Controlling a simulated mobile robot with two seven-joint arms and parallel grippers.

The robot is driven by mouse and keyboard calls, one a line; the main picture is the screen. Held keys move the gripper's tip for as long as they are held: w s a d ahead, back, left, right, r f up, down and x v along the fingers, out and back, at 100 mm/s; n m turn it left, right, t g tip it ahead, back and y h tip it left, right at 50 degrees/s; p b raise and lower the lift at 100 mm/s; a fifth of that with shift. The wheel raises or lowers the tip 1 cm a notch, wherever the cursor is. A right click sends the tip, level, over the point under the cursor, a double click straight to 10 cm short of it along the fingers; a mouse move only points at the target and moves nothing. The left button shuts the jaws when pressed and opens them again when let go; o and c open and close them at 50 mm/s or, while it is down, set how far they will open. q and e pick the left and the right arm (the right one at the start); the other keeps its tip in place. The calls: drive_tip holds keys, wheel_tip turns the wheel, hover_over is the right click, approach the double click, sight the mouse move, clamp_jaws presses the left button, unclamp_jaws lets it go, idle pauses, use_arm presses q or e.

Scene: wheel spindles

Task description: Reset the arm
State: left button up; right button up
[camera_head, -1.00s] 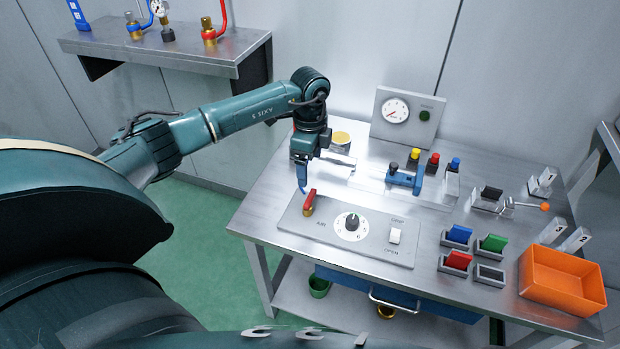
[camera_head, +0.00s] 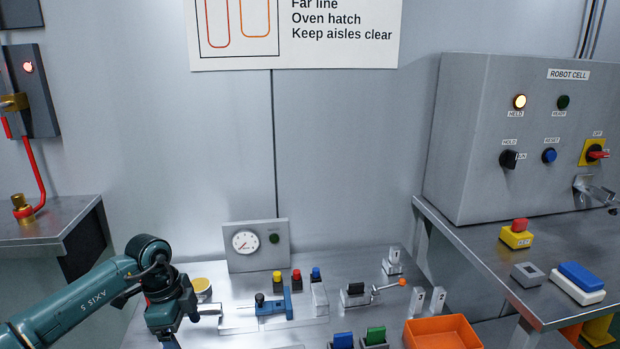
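A teal arm marked AXIS 5 (camera_head: 90,294) reaches in from the left, its wrist (camera_head: 163,297) low over the bench. The grey ROBOT CELL cabinet (camera_head: 470,110) stands at the right. Below are a black HOLD/RUN knob (camera_head: 509,159), a blue RESET button (camera_head: 549,155) and a red switch (camera_head: 597,152) on a yellow plate marked OFF. A yellow box with a red push button (camera_head: 519,226) sits in front of the cabinet. I see neither of my grippers.
The steel bench (camera_head: 235,327) carries a gauge panel (camera_head: 257,245), small coloured-knob parts and an orange bin (camera_head: 442,333). The right table (camera_head: 470,250) holds a grey box (camera_head: 527,274) and a blue-and-white block (camera_head: 579,277). A shelf (camera_head: 45,228) stands at left.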

use_arm(q)
drive_tip(key=s+d+f+m+h, duration=0.1)
drive_tip(key=s+d+m+h, duration=0.15)
drive_tip(key=d, duration=0.35)
drive_tip(key=s+d+f+m+h, duration=0.1)
drive_tip(key=d+f+h, duration=0.15)
drive_tip(key=d, duration=0.35)
drive_tip(key=s+d+r+n+t+h, duration=0.25)
drive_tip(key=d+r+t+h, duration=0.2)
drive_tip(key=d, duration=0.25)
drive_tip(key=s+d+r+n+t+h, duration=0.1)
drive_tip(key=s+d+r+t+h, duration=0.2)
drive_tip(key=d+h, duration=0.35)
drive_tip(key=s+a+f+n+t+y, duration=0.2)
drive_tip(key=a+f+n+t+y, duration=0.5)
drive_tip(key=n+y, duration=0.35)
drive_tip(key=s+a+f+n+g+y, duration=0.3)
drive_tip(key=s+a+f+g+y, duration=0.1)
drive_tip(key=s+f, duration=0.4)
drive_tip(key=shift+s+a+f+p, duration=0.25)
drive_tip(key=shift+s+p, duration=0.2)
drive_tip(key=shift+s, duration=0.65)
use_arm(e)
drive_tip(key=shift+d, duration=0.25)
drive_tip(key=shift+s, duration=0.15)
drive_tip(key=shift+w+r, duration=0.15)
drive_tip(key=shift+w, duration=0.1)
